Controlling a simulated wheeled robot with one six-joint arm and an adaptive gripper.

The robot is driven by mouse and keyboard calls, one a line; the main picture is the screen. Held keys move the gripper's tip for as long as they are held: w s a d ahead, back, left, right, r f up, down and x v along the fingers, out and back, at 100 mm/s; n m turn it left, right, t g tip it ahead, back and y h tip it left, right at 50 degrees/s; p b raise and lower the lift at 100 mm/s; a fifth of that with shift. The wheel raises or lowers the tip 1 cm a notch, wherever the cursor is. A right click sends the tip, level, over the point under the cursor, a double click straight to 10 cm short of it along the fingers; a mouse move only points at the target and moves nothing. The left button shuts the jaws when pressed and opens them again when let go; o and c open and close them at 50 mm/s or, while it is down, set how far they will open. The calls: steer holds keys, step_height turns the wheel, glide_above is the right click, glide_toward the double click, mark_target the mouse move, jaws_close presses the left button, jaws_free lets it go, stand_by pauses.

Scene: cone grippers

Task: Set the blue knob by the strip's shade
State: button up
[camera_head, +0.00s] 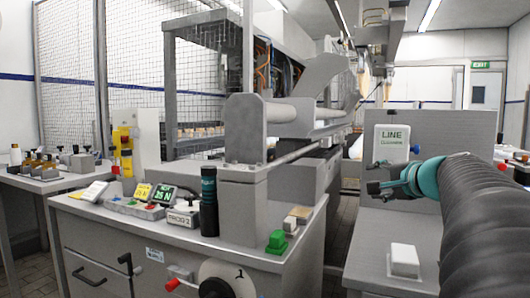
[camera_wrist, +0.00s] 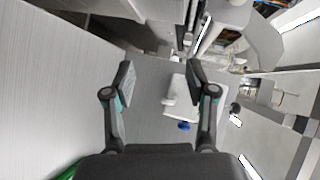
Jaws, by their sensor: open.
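The blue knob (camera_head: 415,149) sits at the right edge of a white panel (camera_head: 390,155) lettered "LINE", on the grey upright board at right. My gripper (camera_head: 374,189) is in front of the board, below and left of the knob in the head view. In the wrist view my gripper (camera_wrist: 160,78) has its fingers apart with nothing between their tips, and it is not touching the knob. I cannot pick out the strip for certain. The knob's pointer direction is too small to read.
A grey bench (camera_head: 130,225) at left bears small displays, a labelled box, a dark cylinder (camera_head: 208,200) and a green block (camera_head: 277,241). A white block (camera_head: 404,259) lies on the right-hand surface below my arm. The floor gap between the benches is clear.

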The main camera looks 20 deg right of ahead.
mark_target(414, 149)
steer(key=s+d+r+m+t+h, duration=0.1)
steer(key=s+d+r+m+h, duration=0.15)
steer(key=d, duration=0.65)
steer(key=s+d+r+m+t+h, duration=0.15)
steer(key=d+m, duration=0.25)
steer(key=d, duration=0.4)
steer(key=d+r+p+x, duration=0.1)
steer(key=p+x, duration=0.1)
steer(key=x, duration=1.1)
steer(key=shift+s, duration=0.2)
steer(key=shift+c, duration=0.3)
steer(key=shift+r, duration=0.1)
jaws_close()
